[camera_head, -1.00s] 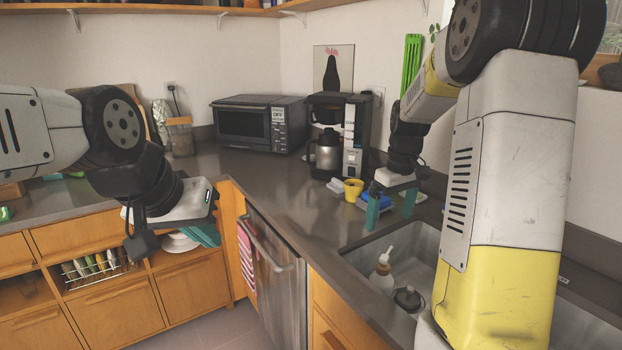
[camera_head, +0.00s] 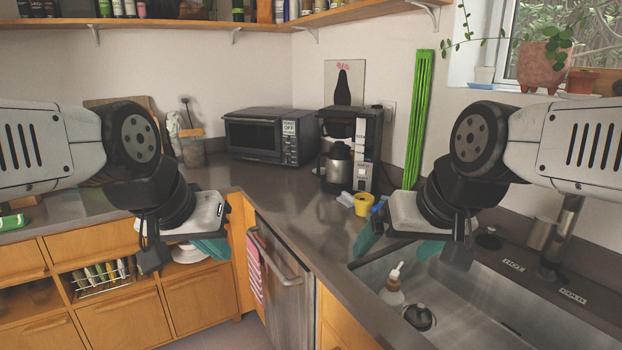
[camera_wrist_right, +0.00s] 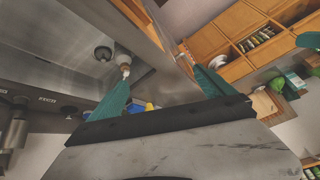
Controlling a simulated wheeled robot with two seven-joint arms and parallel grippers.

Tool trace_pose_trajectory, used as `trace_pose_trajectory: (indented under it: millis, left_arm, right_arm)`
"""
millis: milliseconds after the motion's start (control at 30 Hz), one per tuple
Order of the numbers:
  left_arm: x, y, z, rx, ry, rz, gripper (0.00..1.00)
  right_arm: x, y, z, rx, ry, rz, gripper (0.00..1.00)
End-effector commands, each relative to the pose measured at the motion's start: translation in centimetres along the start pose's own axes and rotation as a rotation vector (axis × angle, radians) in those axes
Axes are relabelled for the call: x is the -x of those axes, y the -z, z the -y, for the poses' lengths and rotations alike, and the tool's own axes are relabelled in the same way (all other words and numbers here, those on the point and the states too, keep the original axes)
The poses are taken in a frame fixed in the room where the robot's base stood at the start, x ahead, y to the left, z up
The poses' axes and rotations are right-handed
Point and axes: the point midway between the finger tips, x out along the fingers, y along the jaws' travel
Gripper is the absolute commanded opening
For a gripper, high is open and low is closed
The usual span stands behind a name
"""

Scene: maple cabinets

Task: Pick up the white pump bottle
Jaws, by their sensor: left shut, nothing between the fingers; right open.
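The white pump bottle (camera_head: 391,292) stands in the sink (camera_head: 485,290), near its left wall, with its pump head up. It also shows in the right wrist view (camera_wrist_right: 123,58), beyond one finger. My right gripper (camera_head: 403,248) is open and empty, above and to the right of the bottle, apart from it. Its two teal fingers show spread in the right wrist view (camera_wrist_right: 163,80). My left gripper (camera_head: 212,250) is shut and empty, in front of the left cabinets, far from the bottle.
A dark round drain piece (camera_head: 418,316) sits beside the bottle. A yellow cup (camera_head: 363,204), a coffee maker (camera_head: 350,150) and a microwave (camera_head: 270,137) stand on the counter behind. A faucet (camera_head: 562,235) rises at the sink's right. The counter left of the sink is clear.

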Motion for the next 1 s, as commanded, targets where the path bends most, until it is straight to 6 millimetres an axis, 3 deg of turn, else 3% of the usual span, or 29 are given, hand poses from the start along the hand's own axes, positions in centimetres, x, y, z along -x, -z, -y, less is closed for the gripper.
trace_pose_trajectory:
  millis: [267, 467, 733, 1000]
  left_arm:
    - [0.0, 0.0, 0.0, 0.000, 0.000, 0.000, 0.00]
    - [0.0, 0.0, 0.0, 0.000, 0.000, 0.000, 0.00]
    - [0.0, 0.0, 0.0, 0.000, 0.000, 0.000, 0.00]
    - [0.0, 0.0, 0.0, 0.000, 0.000, 0.000, 0.00]
  right_arm:
    - [-0.8, 1.1, -0.5, 0.013, -0.006, 0.028, 0.91]
    - [-4.9, 5.2, -2.7, 0.070, -0.029, 0.135, 0.91]
    - [-14.2, 9.3, -7.6, 0.169, -0.059, 0.306, 0.91]
    - [-25.5, 9.4, -13.2, 0.279, -0.071, 0.481, 0.91]
